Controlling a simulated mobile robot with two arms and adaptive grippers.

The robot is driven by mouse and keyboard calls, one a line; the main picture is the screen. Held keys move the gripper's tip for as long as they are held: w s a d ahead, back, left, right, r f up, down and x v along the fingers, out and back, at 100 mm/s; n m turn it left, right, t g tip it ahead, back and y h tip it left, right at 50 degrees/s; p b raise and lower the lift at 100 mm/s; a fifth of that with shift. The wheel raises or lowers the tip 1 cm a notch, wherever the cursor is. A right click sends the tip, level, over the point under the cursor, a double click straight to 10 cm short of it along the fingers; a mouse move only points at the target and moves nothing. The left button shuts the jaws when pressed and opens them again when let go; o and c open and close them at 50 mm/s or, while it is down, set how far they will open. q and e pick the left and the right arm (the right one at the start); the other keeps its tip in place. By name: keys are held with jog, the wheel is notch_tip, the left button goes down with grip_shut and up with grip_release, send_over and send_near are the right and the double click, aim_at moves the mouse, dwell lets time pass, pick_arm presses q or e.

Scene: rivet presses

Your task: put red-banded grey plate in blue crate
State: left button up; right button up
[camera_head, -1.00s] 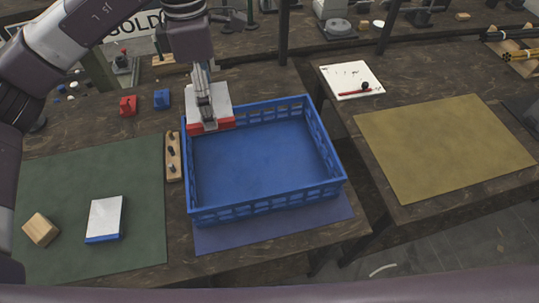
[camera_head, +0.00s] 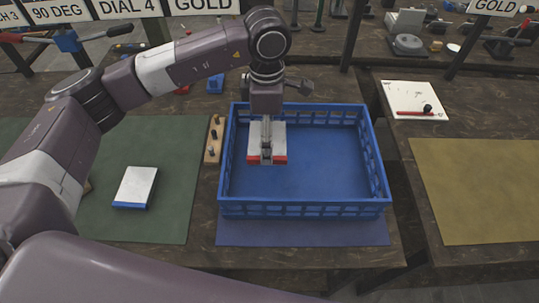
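The red-banded grey plate (camera_head: 280,142) hangs from my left gripper (camera_head: 267,152), which is shut on it with the fingers pointing down. The plate is over the left part of the blue crate (camera_head: 305,211), inside its rim as seen from above. I cannot tell how far it is above the crate floor. The crate's visible floor is empty. It sits on a blue mat (camera_head: 300,234) on the wooden table. My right gripper is not in view.
A blue-banded plate (camera_head: 135,187) lies on a green mat (camera_head: 165,220) at the left. A wooden peg block (camera_head: 214,140) stands close beside the crate's left wall. A yellow mat (camera_head: 480,190) and a notepad (camera_head: 413,101) lie on the right table.

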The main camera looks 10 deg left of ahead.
pick_arm(q)
notch_tip(320, 180, down, 5)
jog(key=shift+f+p, duration=0.15)
jog(key=shift+p, duration=0.2)
notch_tip(320, 180, down, 3)
jog(key=shift+f+p, duration=0.1)
jog(key=shift+p, duration=0.3)
jog(key=shift+f, duration=0.4)
jog(key=shift+f, duration=0.2)
jog(key=o, duration=1.7)
jog(key=shift+c, duration=0.2)
